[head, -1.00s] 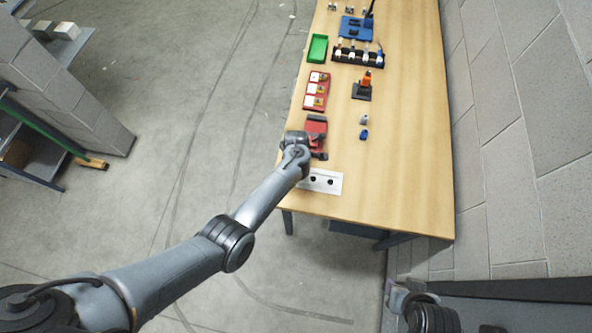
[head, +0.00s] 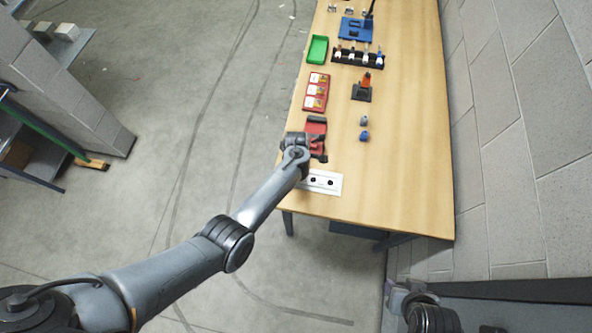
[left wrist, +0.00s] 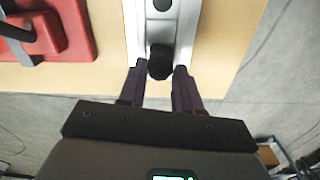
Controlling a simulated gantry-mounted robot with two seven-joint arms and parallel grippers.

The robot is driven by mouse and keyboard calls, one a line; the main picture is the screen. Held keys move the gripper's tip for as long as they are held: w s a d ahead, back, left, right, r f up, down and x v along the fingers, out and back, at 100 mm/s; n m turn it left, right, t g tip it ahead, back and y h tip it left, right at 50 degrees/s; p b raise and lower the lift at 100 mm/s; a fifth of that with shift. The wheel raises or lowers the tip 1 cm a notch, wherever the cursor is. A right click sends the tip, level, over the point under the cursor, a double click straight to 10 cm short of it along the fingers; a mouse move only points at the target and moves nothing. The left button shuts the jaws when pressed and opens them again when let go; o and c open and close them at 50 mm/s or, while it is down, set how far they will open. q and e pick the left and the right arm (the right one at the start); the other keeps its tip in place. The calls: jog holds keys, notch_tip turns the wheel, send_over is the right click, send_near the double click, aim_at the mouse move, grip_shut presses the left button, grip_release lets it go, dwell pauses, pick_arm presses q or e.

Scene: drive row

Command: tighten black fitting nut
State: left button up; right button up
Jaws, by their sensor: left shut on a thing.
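The black fitting nut (left wrist: 160,62) sits on a pale metal fitting strip with a white border, the white plate (left wrist: 131,30). My left gripper (left wrist: 160,75) is shut on the nut, one dark finger on each side of it. My left wrist hides the fingers there. A second dark round part (left wrist: 162,4) shows at the top of the left wrist view. My right gripper is not in view; only part of that arm shows.
A red holder with a dark clamp (head: 316,128) stands close beside my left wrist. Beyond are a red tray (head: 316,91), a green bin (head: 317,49) and a black rack (head: 358,58). Small blue and grey pieces (head: 364,136) lie mid-table. The table's right side is clear.

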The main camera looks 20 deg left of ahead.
pick_arm(q)
jog(key=m+p, duration=0.1)
jog(key=m, duration=0.2)
jog(key=shift+r, duration=0.2)
jog(key=m+p, duration=0.1)
jog(key=m, duration=0.1)
jog(key=shift+a+m, duration=0.1)
jog(key=shift+m, duration=0.2)
jog(key=m+p, duration=0.1)
jog(key=m, duration=0.3)
jog(key=shift+m, duration=0.4)
jog(key=m, duration=0.2)
jog(key=shift+f+m, duration=0.1)
jog(key=shift+m, duration=0.3)
jog(key=m, duration=0.5)
jog(key=shift+p, duration=0.4)
jog(key=o, duration=0.4)
jog(key=shift+f+m, duration=0.15)
jog(key=shift+m, duration=0.95)
jog(key=shift+c, duration=0.2)
jog(key=o, duration=1.2)
